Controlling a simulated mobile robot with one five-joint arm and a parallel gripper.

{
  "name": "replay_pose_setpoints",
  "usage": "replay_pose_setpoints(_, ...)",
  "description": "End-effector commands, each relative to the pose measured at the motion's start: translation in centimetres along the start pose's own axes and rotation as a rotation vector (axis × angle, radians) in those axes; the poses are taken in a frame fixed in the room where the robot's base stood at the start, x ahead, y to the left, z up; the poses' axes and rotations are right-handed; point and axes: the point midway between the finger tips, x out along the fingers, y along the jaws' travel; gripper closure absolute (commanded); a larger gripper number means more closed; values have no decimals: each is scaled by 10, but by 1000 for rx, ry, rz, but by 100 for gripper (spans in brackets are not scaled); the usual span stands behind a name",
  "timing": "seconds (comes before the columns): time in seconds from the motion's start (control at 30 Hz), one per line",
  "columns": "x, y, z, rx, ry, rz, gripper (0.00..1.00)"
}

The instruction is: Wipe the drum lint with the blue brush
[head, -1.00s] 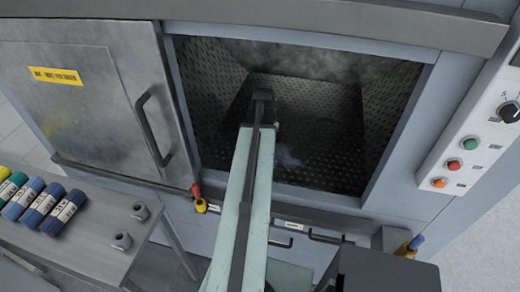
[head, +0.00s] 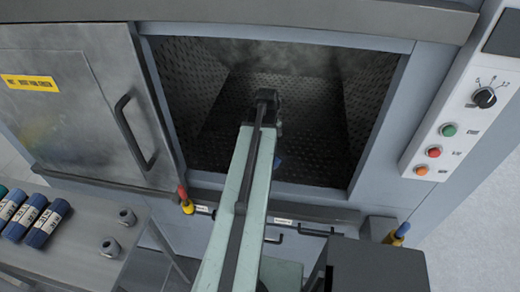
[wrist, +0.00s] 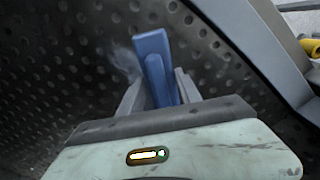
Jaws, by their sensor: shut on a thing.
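The blue brush (wrist: 153,48) stands up between the two fingers of my gripper (wrist: 160,92) in the wrist view, and the gripper is shut on it. A small blue bit of the brush (head: 278,162) shows beside my arm in the head view. My arm reaches through the open front into the dark, perforated drum (head: 310,110). A faint grey wisp of lint (wrist: 125,60) lies on the drum wall just left of the brush in the wrist view. I cannot tell whether the brush touches the wall. The fingers are hidden behind my arm in the head view.
A sliding metal door (head: 90,110) with a black handle stands left of the opening. A control panel (head: 450,140) is on the right. A grey table (head: 90,265) with several labelled rolls is at lower left. A yellow fitting (wrist: 312,47) shows outside the opening.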

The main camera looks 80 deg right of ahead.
Motion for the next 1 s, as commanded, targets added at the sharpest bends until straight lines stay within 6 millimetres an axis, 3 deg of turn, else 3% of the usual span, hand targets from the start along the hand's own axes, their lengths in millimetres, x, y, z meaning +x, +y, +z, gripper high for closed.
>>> replay_pose_setpoints(1.0,2,41,47,2,-1,1,92)
